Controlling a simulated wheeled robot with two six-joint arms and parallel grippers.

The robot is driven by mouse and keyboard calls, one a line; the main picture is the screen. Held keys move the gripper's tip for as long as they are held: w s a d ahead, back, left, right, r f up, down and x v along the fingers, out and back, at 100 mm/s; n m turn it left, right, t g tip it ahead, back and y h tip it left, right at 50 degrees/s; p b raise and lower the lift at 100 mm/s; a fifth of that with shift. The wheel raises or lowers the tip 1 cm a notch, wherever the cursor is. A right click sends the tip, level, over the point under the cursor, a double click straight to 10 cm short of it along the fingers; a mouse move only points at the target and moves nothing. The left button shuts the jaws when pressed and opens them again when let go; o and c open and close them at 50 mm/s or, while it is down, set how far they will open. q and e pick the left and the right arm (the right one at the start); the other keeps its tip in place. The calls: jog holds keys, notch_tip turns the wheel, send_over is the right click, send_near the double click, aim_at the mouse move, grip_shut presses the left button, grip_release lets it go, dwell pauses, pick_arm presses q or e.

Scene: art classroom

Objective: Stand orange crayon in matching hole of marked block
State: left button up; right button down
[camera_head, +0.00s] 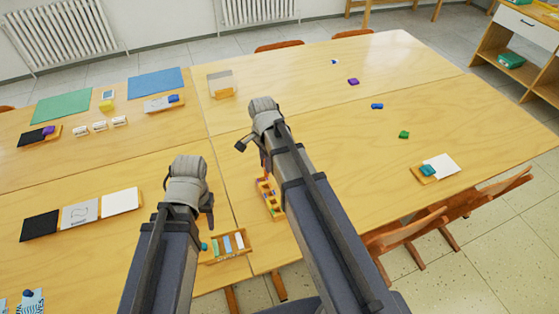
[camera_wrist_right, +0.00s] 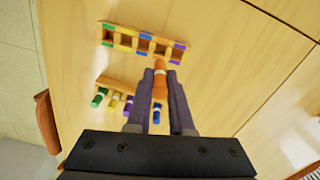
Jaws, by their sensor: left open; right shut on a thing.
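My right gripper (camera_wrist_right: 158,98) is shut on the orange crayon (camera_wrist_right: 160,72), which has a pale band. The crayon's tip overlaps the near edge of the wooden block in the right wrist view; I cannot tell whether it touches. The block (camera_wrist_right: 125,39) has a row of square holes with green, blue and purple marks along its edges. The area by the crayon's tip is partly hidden. A small wooden piece with colours (camera_head: 268,199) lies below my right gripper in the head view. My left gripper (camera_head: 209,207) is open and empty above the table, left of the right arm.
Green, yellow, purple and blue crayons (camera_wrist_right: 118,101) lie beside a wooden strip, close to my right fingers. A small tray with coloured strips (camera_head: 226,246) is at the near table edge. Black, grey and white cards (camera_head: 80,213) lie left. The table's right half is mostly clear.

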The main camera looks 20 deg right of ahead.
aim_at(265, 176)
jog(key=shift+a, duration=0.3)
pick_arm(q)
jog(key=shift+f, duration=0.1)
pick_arm(e)
jog(key=shift+d+f, duration=0.1)
pick_arm(q)
jog(key=shift+f, duration=0.1)
pick_arm(e)
jog(key=shift+f, duration=0.1)
pick_arm(q)
notch_tip(265, 176, down, 5)
jog(key=b, duration=0.5)
jog(key=shift+f+b, duration=0.15)
jog(key=shift+b, duration=0.15)
pick_arm(e)
notch_tip(265, 176, down, 5)
jog(key=shift+f, duration=0.15)
pick_arm(q)
jog(key=shift+f+b, duration=1.4)
pick_arm(e)
jog(key=shift+f, duration=1.4)
dwell(0.7)
dwell(0.4)
jog(key=c, duration=0.7)
grip_release()
jog(key=shift+o, duration=1.1)
